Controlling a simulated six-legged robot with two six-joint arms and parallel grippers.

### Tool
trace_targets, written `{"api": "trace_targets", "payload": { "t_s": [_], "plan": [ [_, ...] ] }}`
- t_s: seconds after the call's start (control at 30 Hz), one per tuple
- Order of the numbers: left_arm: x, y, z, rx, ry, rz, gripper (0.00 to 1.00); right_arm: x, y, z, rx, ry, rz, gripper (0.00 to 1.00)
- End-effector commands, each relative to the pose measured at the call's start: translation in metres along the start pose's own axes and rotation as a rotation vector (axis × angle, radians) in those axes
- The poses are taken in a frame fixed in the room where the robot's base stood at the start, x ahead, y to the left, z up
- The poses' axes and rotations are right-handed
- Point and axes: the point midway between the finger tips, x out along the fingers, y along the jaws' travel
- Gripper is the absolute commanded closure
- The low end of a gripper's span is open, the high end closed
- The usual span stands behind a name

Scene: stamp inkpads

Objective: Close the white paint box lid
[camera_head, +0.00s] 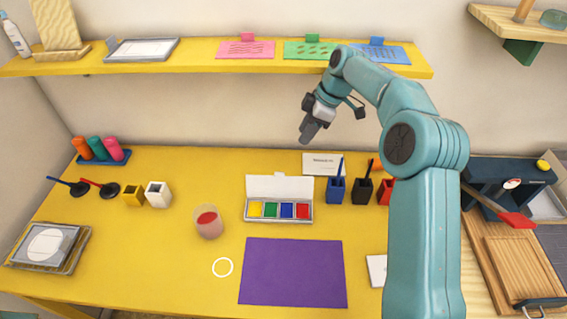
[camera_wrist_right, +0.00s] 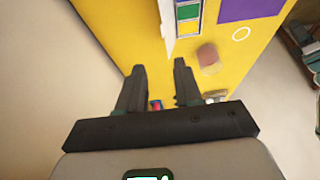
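The white paint box (camera_head: 279,220) stands on the yellow table with its lid (camera_head: 280,187) raised at the back. Its yellow, green, blue and red paint pads show in the head view. In the right wrist view the box (camera_wrist_right: 189,25) is at the top, with its lid (camera_wrist_right: 167,20) seen almost edge-on. My right gripper (camera_head: 306,138) is high above the table, behind and above the box, touching nothing. In the right wrist view its two fingers (camera_wrist_right: 160,68) are apart with nothing between them. My left gripper is not in view.
A purple mat (camera_head: 293,272) lies in front of the box. A cup with red contents (camera_head: 208,222) stands left of it. Blue, black and red holders (camera_head: 336,189) stand to its right. A yellow shelf (camera_head: 200,62) runs along the wall above.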

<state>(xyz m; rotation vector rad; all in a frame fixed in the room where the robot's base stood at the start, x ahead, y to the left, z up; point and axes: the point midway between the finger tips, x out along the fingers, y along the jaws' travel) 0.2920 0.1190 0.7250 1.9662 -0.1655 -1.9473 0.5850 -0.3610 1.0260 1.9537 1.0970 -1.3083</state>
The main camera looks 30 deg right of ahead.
Motion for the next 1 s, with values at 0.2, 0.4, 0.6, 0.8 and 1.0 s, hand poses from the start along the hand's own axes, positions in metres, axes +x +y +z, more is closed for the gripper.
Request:
{"api": "trace_targets", "payload": {
  "t_s": [0.2,0.4,0.6,0.8,1.0],
  "plan": [
    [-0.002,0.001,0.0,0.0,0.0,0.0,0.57,0.025,-0.006,0.0,0.0,-0.001,-0.004,0.66],
    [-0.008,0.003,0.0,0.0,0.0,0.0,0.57,0.071,-0.008,-0.001,0.0,-0.001,-0.005,0.66],
    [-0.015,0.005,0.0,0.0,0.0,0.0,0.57,0.117,-0.008,-0.001,0.0,-0.001,-0.004,0.66],
    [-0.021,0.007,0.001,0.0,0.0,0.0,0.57,0.15,-0.005,-0.001,0.001,0.0,-0.002,0.66],
    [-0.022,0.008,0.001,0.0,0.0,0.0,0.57,0.161,-0.003,0.0,0.0,0.0,0.001,0.66]
  ]
}}
